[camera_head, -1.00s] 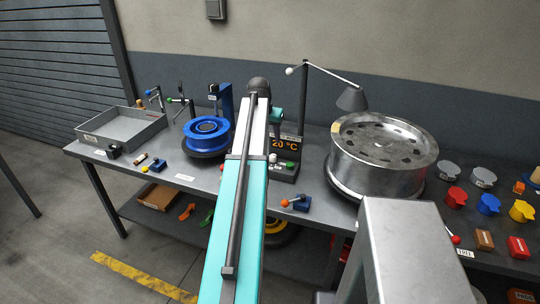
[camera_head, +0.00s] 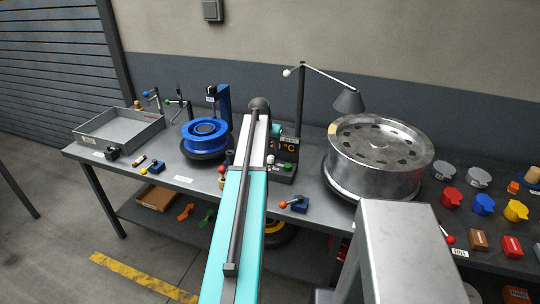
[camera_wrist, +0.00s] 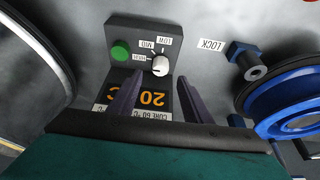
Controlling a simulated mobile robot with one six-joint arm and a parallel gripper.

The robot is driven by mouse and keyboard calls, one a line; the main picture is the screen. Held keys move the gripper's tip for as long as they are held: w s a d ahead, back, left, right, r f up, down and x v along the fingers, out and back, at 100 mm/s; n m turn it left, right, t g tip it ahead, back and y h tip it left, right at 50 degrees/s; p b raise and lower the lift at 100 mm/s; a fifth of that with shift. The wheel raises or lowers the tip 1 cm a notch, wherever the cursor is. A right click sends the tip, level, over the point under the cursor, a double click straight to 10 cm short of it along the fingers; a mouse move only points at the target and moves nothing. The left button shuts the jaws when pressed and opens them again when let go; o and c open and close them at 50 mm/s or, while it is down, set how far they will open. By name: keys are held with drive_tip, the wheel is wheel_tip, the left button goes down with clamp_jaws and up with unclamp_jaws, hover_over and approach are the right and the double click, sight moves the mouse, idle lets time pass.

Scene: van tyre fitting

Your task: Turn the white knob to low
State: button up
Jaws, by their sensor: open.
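The white knob (camera_wrist: 160,66) sits on the dark control box (camera_wrist: 138,32) in the wrist view, beside the labels LOW, MID and HIGH. Which label it points to is too small to tell for sure. A green button (camera_wrist: 120,51) is left of it and an orange display (camera_wrist: 152,98) reading 20 is below. My gripper (camera_wrist: 160,81) is open; its two dark fingers straddle the picture area just below the knob, with nothing between them.
A large metal rim (camera_head: 380,160) stands right of the box in the head view, below a lamp (camera_head: 348,101).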

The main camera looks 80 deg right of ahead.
sight(271, 157)
drive_tip(key=shift+p+x, duration=0.8)
drive_tip(key=shift+x, duration=2.4)
drive_tip(key=c, duration=1.1)
